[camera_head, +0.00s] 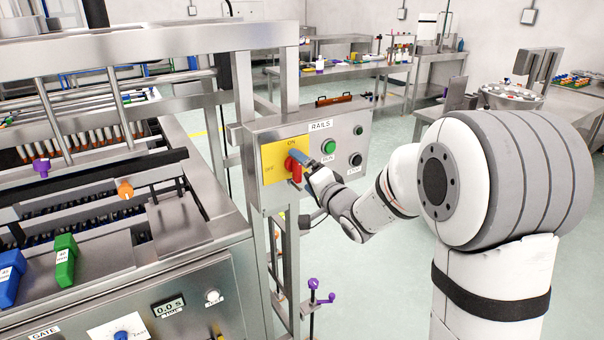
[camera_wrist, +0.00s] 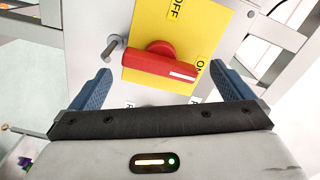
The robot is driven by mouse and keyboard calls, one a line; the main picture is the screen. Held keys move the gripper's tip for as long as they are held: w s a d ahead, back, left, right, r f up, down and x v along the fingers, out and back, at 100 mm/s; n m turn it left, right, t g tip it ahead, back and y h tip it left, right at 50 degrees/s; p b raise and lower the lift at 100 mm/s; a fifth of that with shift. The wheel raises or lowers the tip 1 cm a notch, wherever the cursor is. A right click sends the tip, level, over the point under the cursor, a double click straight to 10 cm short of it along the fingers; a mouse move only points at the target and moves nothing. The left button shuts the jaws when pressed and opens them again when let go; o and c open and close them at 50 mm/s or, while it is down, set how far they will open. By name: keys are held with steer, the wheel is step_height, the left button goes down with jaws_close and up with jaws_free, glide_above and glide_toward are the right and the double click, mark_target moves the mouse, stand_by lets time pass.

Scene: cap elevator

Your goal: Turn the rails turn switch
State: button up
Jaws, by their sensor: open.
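The rails turn switch (camera_head: 293,167) is a red rotary handle on a yellow plate of the RAILS panel. OFF is printed at the plate's left and ON at its top. In the wrist view the red handle (camera_wrist: 160,66) lies roughly crosswise, its white-striped end close to the ON label. My gripper (camera_head: 304,168) is at the switch, coming from the right. In the wrist view my gripper (camera_wrist: 161,67) is open, one blue finger beyond each end of the handle, with visible gaps. Whether the fingertips reach the handle's depth is unclear. The gripper partly hides the switch in the head view.
The RAILS panel (camera_head: 349,126) also carries a green button (camera_head: 328,146) and black buttons close right of my gripper. A metal peg (camera_wrist: 113,46) stands beside the yellow plate near the left finger. The rack machine (camera_head: 215,244) fills the left; floor is free below the panel's right.

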steer(key=b+v, duration=0.1)
steer(key=v, duration=0.5)
steer(key=shift+s, duration=0.15)
steer(key=shift+d, duration=0.15)
steer(key=s+d+f+n+g+h, duration=0.1)
steer(key=s+d+f+g+h, duration=0.1)
steer(key=s+d+h, duration=0.3)
steer(key=s+d+f+n+g+h, duration=0.1)
steer(key=s+d+f+g+h, duration=0.2)
steer(key=d, duration=0.4)
steer(key=s+f+n+g+h, duration=0.1)
steer(key=s+n+g, duration=0.1)
steer(key=s, duration=0.8)
steer(key=s+d+f+n+g+h, duration=0.1)
steer(key=s+g, duration=0.4)
steer(key=s, duration=0.5)
steer(key=shift+d+f+n, duration=0.3)
steer(key=shift+d+n, duration=0.05)
steer(key=shift+n, duration=0.55)
